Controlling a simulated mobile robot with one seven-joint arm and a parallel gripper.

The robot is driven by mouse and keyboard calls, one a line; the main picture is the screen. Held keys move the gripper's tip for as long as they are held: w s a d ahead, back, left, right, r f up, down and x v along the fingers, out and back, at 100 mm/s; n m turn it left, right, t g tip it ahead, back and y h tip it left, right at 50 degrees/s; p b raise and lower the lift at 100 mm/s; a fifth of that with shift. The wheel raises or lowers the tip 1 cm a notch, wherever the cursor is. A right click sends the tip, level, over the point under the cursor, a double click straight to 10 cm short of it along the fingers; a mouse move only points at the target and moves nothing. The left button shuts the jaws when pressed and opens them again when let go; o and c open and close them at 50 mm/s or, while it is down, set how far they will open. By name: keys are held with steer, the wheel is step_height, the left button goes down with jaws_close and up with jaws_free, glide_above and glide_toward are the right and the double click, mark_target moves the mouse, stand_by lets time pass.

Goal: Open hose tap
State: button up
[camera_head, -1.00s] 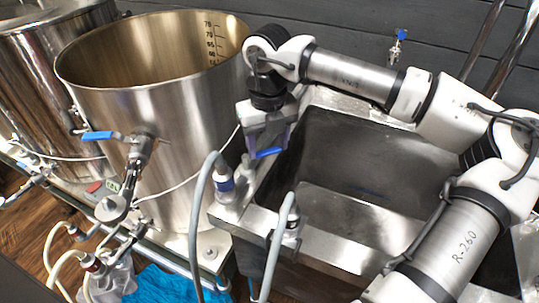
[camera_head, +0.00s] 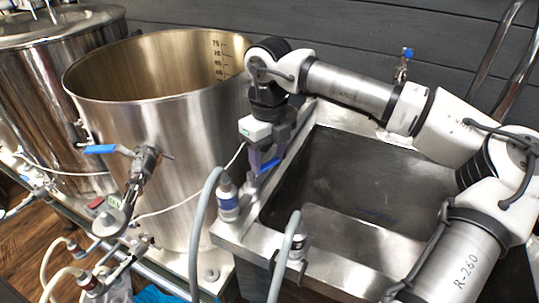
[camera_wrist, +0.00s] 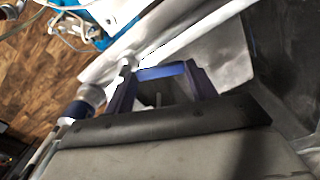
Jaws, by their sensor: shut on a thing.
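The blue lever handle (camera_head: 271,164) of the hose tap is at the left rim of the sink, below my gripper (camera_head: 262,160). In the wrist view the blue handle (camera_wrist: 162,72) spans between the two dark fingers of my gripper (camera_wrist: 160,82), which are shut on it. The fingers and the sink rim hide most of the tap's body. A grey hose with a white and blue fitting (camera_head: 228,200) stands just left of the tap, close to the gripper but apart from it.
The steel sink (camera_head: 335,250) lies right of the gripper, its basin empty. A large steel kettle (camera_head: 180,150) with its own blue-handled valve (camera_head: 100,149) stands to the left. A second grey hose (camera_head: 285,250) rises at the sink's front edge. Another blue-handled tap (camera_head: 407,53) is on the back wall.

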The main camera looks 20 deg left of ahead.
mark_target(269, 163)
steer(key=o, duration=1.4)
step_height(269, 163, up, 14)
